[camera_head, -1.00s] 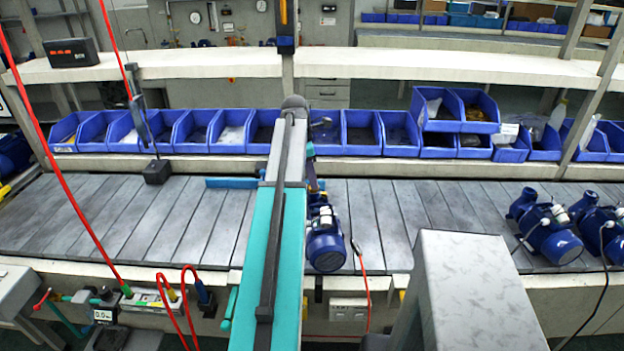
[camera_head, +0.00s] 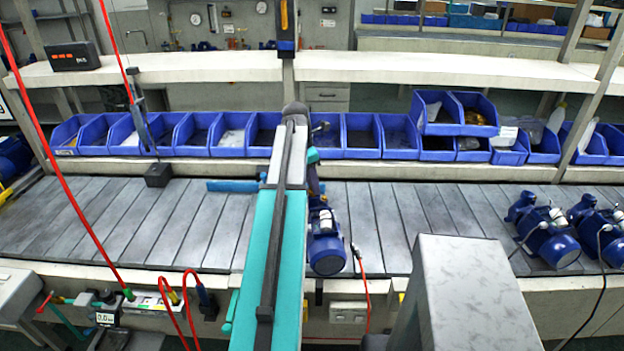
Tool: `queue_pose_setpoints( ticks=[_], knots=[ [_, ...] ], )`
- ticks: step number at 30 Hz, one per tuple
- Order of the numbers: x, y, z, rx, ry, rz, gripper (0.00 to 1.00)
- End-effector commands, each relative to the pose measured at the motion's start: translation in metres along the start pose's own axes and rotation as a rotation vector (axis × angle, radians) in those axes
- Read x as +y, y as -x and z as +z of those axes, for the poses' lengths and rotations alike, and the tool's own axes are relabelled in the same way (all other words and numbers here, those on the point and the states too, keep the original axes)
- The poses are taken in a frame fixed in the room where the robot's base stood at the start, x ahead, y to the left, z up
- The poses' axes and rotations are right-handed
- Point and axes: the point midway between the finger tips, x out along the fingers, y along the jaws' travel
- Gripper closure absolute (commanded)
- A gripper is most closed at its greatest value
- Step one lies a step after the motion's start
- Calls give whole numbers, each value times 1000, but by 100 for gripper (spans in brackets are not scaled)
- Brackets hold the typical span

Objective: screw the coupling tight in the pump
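A blue pump (camera_head: 326,240) stands on the slatted conveyor, just right of my arm, which crosses the middle of the view. Its round motor end faces me and its left side is partly hidden by the arm. My gripper is hidden behind my own arm, so I cannot see its fingers or what it holds. The coupling does not show either. A teal part of my arm's end (camera_head: 312,155) shows above the pump.
Two more blue pumps (camera_head: 548,235) (camera_head: 598,228) stand at the right of the conveyor (camera_head: 120,225). A row of blue bins (camera_head: 362,136) lines its back. A red hose (camera_head: 65,165) hangs at the left. A grey box-like block (camera_head: 470,290) fills the lower right foreground.

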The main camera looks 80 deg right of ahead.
Motion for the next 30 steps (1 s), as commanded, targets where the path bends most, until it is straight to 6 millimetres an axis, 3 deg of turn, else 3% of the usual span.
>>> queue_pose_setpoints(
  ticks=[18,30],
  knots=[
    [-1,1,0,1,106,22,64],
    [-3,1,0,2,336,68,64]
  ],
)
